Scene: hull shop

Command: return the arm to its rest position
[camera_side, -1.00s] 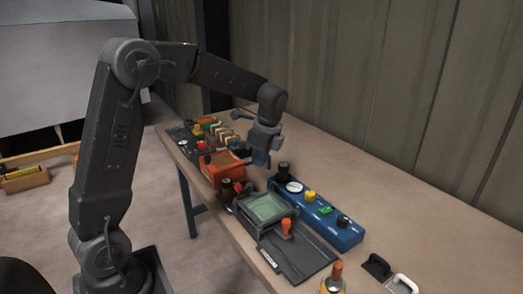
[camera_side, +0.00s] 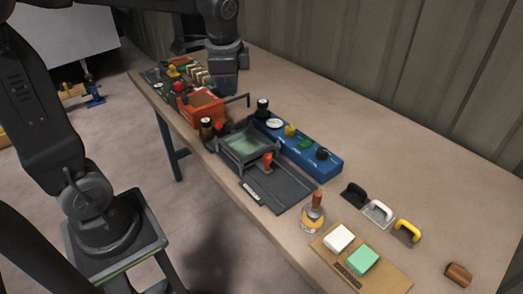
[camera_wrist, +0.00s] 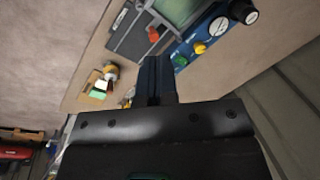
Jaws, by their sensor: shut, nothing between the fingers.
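My gripper (camera_side: 223,88) is at the upper middle of the side view, in front of or above the far part of the workbench (camera_side: 420,150). Its dark blue fingers are together and empty; they also show in the wrist view (camera_wrist: 156,75). In the side view the fingertips appear just behind the orange-red box (camera_side: 201,108); I cannot tell the exact height between them and the bench. My arm bends over from the left, its elbow cut off by the top edge of the picture.
A blue panel with knobs (camera_side: 331,164) and a grey framed screen (camera_side: 241,142) stand mid-bench. The right of the bench is mostly clear.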

